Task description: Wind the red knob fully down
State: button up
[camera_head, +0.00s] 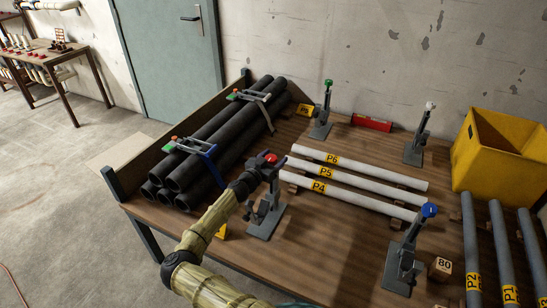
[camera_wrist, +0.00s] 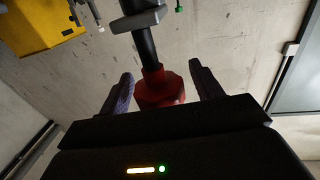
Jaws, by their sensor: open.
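The red knob (camera_head: 270,158) sits atop a grey clamp stand (camera_head: 264,217) at the front left of the wooden table. My gripper (camera_head: 264,161) is at the knob, its arm reaching up from the front. In the wrist view the red knob (camera_wrist: 160,88) lies between my two open fingers (camera_wrist: 160,73), with a visible gap on each side. A dark threaded-looking rod (camera_wrist: 146,47) runs from the knob to a grey part beyond. My gripper partly hides the knob and the stand's upper part in the head view.
Similar stands carry a green knob (camera_head: 328,82), a white knob (camera_head: 431,104) and a blue knob (camera_head: 429,210). Black pipes (camera_head: 215,140) are stacked left of my gripper. White pipes (camera_head: 350,172) lie to the right. A yellow bin (camera_head: 495,153) stands at the far right.

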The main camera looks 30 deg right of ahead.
jog(key=c, duration=1)
jog(key=shift+w+f+n+t+y+b, duration=0.1)
jog(key=shift+n+t+y+b, duration=0.3)
jog(key=shift+n+t+b, duration=0.45)
